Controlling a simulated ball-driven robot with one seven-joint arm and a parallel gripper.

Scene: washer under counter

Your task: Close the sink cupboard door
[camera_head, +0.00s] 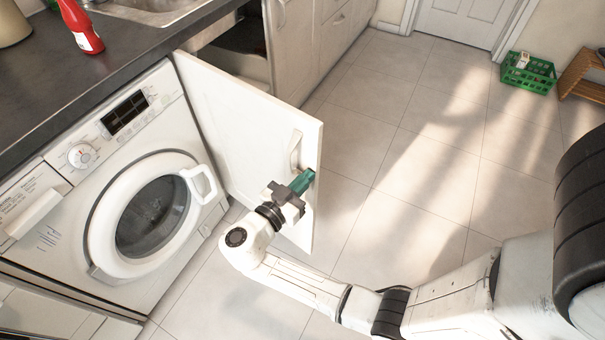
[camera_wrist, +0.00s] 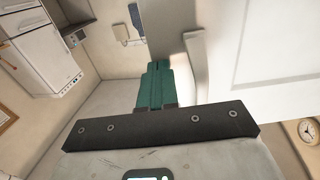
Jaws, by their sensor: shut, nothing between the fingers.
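The sink cupboard door (camera_head: 240,130) is white and stands wide open, swung out from the counter beside the washing machine. Its pale handle (camera_head: 296,150) is near the free edge. The open cupboard (camera_head: 238,52) shows dark inside, behind the door. My gripper (camera_head: 304,180) is at the door's free edge, just below the handle, with its green fingers shut and empty. In the wrist view the shut fingers (camera_wrist: 155,80) are beside the door handle (camera_wrist: 193,75) and the door panel (camera_wrist: 285,60). I cannot tell whether they touch the door.
A white washing machine (camera_head: 120,180) stands left of the door under the dark counter (camera_head: 110,65). A red bottle (camera_head: 82,27) and a sink (camera_head: 150,8) are on top. A green crate (camera_head: 528,74) is on the far floor. The tiled floor (camera_head: 400,130) right of the door is clear.

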